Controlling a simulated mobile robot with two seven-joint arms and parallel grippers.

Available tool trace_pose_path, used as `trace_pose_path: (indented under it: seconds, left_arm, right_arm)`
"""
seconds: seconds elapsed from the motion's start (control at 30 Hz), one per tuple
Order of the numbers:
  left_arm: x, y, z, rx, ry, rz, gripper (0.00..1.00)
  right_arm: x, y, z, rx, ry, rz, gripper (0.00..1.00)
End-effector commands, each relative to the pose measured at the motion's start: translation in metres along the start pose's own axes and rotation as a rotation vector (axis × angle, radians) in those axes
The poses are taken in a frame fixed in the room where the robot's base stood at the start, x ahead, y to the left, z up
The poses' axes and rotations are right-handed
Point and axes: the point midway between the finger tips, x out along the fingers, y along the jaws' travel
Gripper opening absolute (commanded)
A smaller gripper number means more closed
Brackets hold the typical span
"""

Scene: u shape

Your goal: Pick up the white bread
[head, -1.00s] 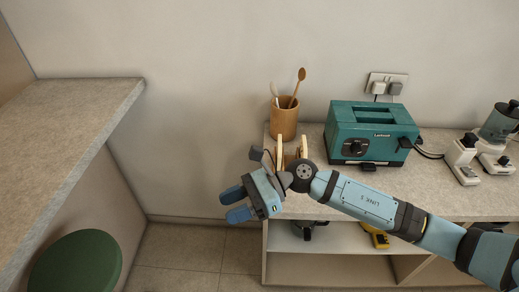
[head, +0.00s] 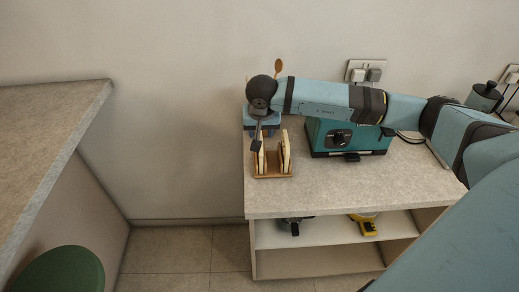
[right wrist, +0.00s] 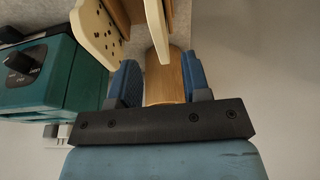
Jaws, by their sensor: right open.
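Two upright bread slices stand in a small wooden rack (head: 272,175) on the counter in the head view. The plain pale slice, likely the white bread (head: 262,160), is on the left; it shows edge-on at the top of the right wrist view (right wrist: 156,25). The other slice (head: 286,150) is on the right, and its face shows dark specks in the right wrist view (right wrist: 96,30). My right gripper (head: 262,124) is at the rack's back left, its fingers largely hidden there. In the right wrist view its blue fingers (right wrist: 162,82) are apart, with no bread between them. My left gripper is not in view.
A teal toaster (head: 348,138) stands right of the rack. A wooden utensil holder (right wrist: 164,78) lies behind the finger gap in the right wrist view. The shelf below holds a yellow item (head: 363,225). The counter front (head: 340,190) is clear.

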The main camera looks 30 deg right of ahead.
Motion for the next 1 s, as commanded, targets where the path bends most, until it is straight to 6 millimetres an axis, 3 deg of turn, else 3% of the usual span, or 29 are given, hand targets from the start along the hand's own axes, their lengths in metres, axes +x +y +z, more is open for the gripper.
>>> trace_pose_path:
  seconds: [0.37, 0.6, 1.0]
  left_arm:
    - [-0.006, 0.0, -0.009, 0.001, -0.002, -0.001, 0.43]
    - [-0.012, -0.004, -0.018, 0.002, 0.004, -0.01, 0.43]
    - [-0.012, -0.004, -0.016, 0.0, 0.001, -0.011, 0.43]
  right_arm:
    - [0.035, 0.0, -0.001, 0.002, -0.004, 0.0, 0.44]
    - [0.07, 0.0, -0.003, 0.002, -0.003, -0.002, 0.44]
    - [0.075, 0.0, -0.003, 0.001, -0.001, -0.003, 0.44]
